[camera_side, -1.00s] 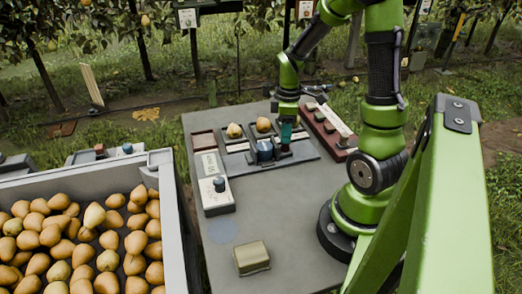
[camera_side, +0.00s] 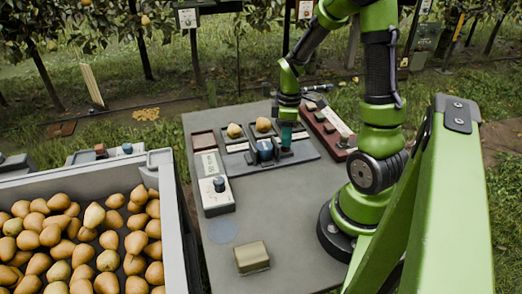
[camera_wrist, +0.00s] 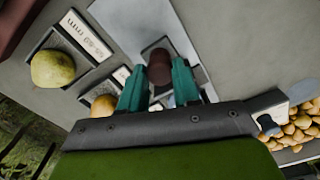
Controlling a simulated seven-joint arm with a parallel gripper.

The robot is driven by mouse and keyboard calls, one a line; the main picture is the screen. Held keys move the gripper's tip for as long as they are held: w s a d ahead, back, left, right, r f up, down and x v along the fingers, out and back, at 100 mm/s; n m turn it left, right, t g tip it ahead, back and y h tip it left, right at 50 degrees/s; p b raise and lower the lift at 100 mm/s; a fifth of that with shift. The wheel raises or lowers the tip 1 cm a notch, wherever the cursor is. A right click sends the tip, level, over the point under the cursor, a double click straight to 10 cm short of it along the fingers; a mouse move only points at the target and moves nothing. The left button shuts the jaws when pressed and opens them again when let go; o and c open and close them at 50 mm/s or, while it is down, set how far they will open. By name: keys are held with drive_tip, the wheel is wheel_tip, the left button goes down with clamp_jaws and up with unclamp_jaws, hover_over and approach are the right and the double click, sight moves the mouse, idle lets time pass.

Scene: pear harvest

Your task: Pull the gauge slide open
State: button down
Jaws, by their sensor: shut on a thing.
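The gauge slide (camera_side: 305,153) is a long dark grey bar on the table, with a blue knob-like part (camera_side: 264,150) standing on it. My gripper (camera_side: 286,144) reaches down onto the slide just right of that blue part. In the wrist view, its two teal fingers (camera_wrist: 159,88) stand on either side of a dark red-brown knob (camera_wrist: 160,66) and are shut on it. The knob sits over a dark recess in a pale plate. In the side view the fingers hide the knob.
Two pears lie in trays behind the slide, one pear (camera_side: 234,130) at left. A dark red rack (camera_side: 325,125) is at right. A tan block (camera_side: 252,256) lies in front. A pear crate (camera_side: 172,215) borders the table.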

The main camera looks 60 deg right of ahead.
drive_tip(key=shift+s+d, duration=1.2)
drive_tip(key=shift+d, duration=0.05)
drive_tip(key=c, duration=1.1)
unclamp_jaws()
drive_tip(key=shift+r, duration=0.1)
wheel_tip(320, 180, up, 17)
